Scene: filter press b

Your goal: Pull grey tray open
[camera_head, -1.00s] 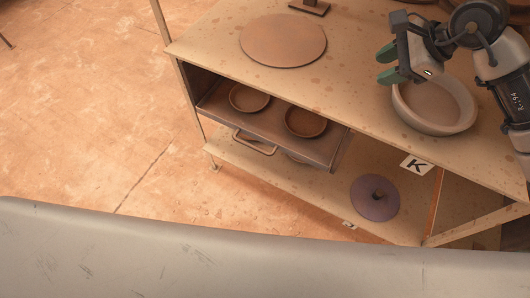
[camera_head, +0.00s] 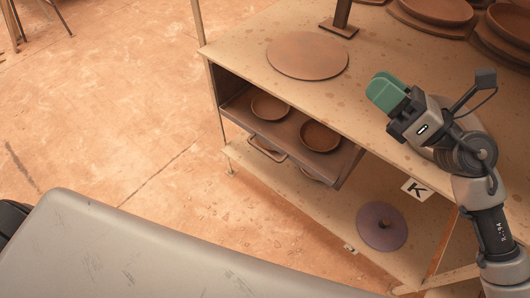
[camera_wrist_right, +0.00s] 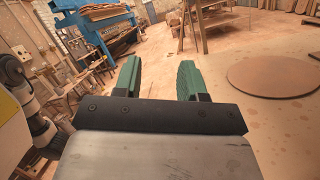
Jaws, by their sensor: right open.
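The grey tray (camera_head: 333,165) is a drawer under the wooden tabletop, standing partly out of its slot. It holds two round brown dishes, one on the left (camera_head: 270,107) and one on the right (camera_head: 320,136). Its handle (camera_head: 266,150) is a bar on the front side. My right gripper (camera_head: 386,92) is open and empty above the tabletop, to the right of the tray and apart from it. In the right wrist view its green fingers (camera_wrist_right: 158,78) are spread with nothing between them. My left gripper is not in view.
A round brown board (camera_head: 307,56) lies on the tabletop (camera_head: 240,45). Brown bowls (camera_head: 437,10) stand at the back right. A purple lid (camera_head: 382,226) and a card marked K (camera_head: 416,190) are on the lower shelf. The floor left of the table is open.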

